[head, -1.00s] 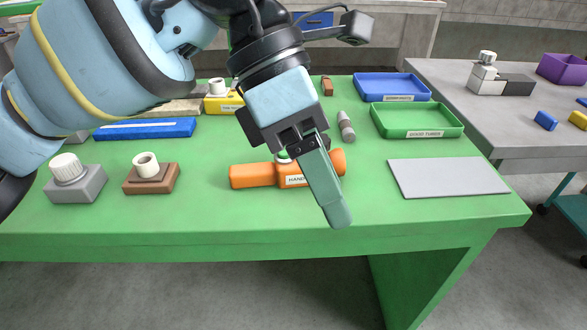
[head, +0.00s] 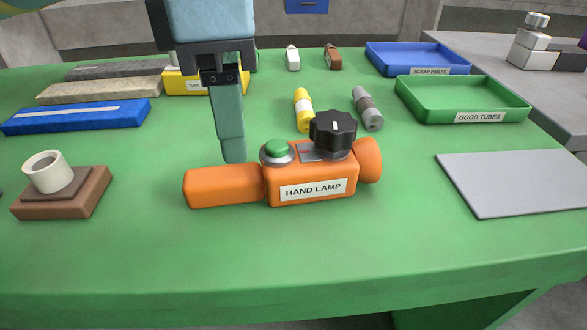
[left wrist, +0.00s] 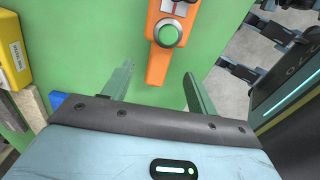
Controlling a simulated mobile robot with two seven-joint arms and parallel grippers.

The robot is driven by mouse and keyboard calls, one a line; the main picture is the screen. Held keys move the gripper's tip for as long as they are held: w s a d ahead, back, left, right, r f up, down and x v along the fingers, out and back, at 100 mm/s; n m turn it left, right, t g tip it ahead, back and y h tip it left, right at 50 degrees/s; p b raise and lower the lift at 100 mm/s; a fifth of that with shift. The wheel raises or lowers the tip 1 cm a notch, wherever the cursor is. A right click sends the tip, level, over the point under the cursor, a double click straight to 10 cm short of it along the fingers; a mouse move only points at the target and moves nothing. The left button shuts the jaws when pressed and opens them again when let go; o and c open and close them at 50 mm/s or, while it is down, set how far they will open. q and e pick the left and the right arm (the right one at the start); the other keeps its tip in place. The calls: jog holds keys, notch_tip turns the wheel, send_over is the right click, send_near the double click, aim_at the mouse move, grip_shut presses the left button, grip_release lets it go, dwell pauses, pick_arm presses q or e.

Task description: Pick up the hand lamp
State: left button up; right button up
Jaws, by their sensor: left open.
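The orange hand lamp (head: 312,192) lies on the green table with its handle pointing left. It has a green button, a black knob and a label reading HAND LAMP. My left gripper (head: 233,158) hangs pointing down just behind the handle; from the head only one finger shows clearly. In the left wrist view the lamp (left wrist: 158,66) shows with its button and handle end, and the two fingers of my left gripper (left wrist: 158,85) stand wide apart on either side of the handle's line. The gripper is open and empty. My right gripper is not in view.
A brown block with a white ring (head: 62,190) stands left of the lamp. A grey plate (head: 510,183) lies to the right. Yellow (head: 303,110) and grey (head: 367,108) tubes lie behind the lamp. Green (head: 463,102) and blue (head: 417,60) trays are farther back. The front strip is clear.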

aim_at(235, 172)
pick_arm(q)
jog(key=shift+w+f, duration=0.1)
jog(key=shift+f, duration=0.85)
jog(key=f, duration=0.1)
jog(key=f+b, duration=0.2)
jog(key=f, duration=0.1)
jog(key=shift+a, duration=0.35)
jog(key=shift+f+b, duration=0.3)
jog(key=shift+f, duration=0.3)
jog(key=shift+s, duration=0.2)
jog(key=c, duration=1.2)
